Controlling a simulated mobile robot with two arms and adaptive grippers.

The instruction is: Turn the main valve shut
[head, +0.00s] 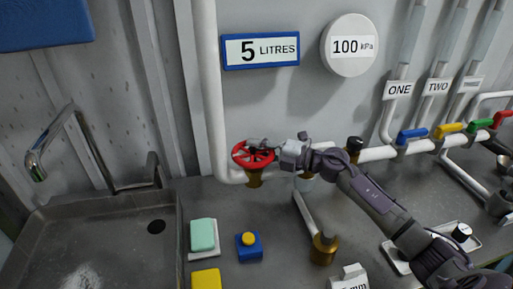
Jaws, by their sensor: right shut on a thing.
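The main valve is most likely the red handwheel (241,160) on a brass body (254,180), on the white pipe at the wall. My right gripper (262,145) comes in from the right and is shut on the red wheel at its upper right side. Its fingers cover part of the rim. The left side of the wheel shows clear. My left gripper is not in view.
A sink (110,235) with a tap (50,145) is at left. Soap (203,234), a yellow sponge (206,279) and a blue box with a yellow button (249,250) sit on the counter. Blue (411,134), yellow (449,129) and green (479,125) levers are at right.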

